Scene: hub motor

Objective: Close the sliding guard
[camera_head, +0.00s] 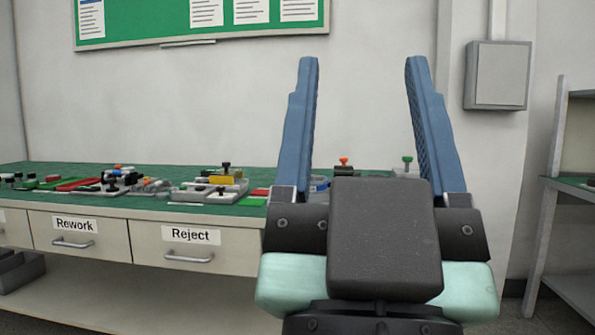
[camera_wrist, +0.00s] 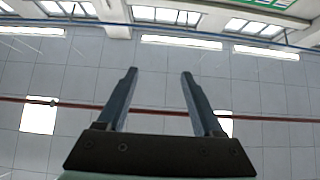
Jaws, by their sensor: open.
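My gripper (camera_head: 362,80) is open and empty, its two blue fingers pointing up and standing well apart in front of the wall in the head view. It also shows in the wrist view (camera_wrist: 158,78), with the ceiling behind it. I cannot make out a sliding guard in either view. My gripper hides part of the workbench (camera_head: 145,207) behind it. The green-topped workbench carries several small fixtures, among them a grey one with a yellow block (camera_head: 224,180). An orange knob (camera_head: 344,161) and a green knob (camera_head: 407,160) show between and beside my fingers.
Drawers labelled Rework (camera_head: 75,238) and Reject (camera_head: 190,246) form the bench front. A shelf unit (camera_head: 567,190) stands at the right edge. A grey wall box (camera_head: 497,75) and a green notice board (camera_head: 170,25) hang on the wall. The wrist view shows ceiling lights (camera_wrist: 182,42).

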